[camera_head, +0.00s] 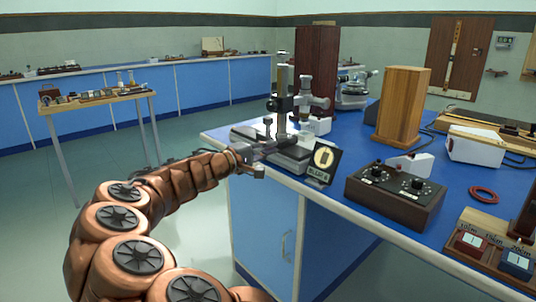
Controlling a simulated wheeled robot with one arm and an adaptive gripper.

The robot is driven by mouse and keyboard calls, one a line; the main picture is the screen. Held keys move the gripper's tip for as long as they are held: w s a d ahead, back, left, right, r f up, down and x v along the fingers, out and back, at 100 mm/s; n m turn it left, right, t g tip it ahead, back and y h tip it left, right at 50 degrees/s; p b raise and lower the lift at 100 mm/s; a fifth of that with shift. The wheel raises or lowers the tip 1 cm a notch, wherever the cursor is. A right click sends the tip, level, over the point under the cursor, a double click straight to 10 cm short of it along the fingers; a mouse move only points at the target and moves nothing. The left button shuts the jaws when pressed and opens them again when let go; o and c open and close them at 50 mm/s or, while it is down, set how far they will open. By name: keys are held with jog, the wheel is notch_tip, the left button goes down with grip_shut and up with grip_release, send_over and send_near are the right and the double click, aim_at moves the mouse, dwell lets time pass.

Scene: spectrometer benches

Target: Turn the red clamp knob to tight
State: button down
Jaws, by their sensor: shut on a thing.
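My gripper (268,147) is at the end of my copper-coloured arm, at the near left corner of the blue bench. It is shut on a small part of the metal stand instrument (283,104), on the side facing me. The instrument has an upright grey column, a dark block and a flat base. I cannot make out the red clamp knob; the gripper and its fingers cover that spot.
A small side table (97,101) stands at the left. The floor (190,120) between is clear.

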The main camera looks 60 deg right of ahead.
jog(key=shift+f, duration=0.15)
dwell(0.4)
jog(key=c, duration=1.2)
grip_release()
jog(key=v, duration=1.2)
jog(key=shift+r, duration=0.2)
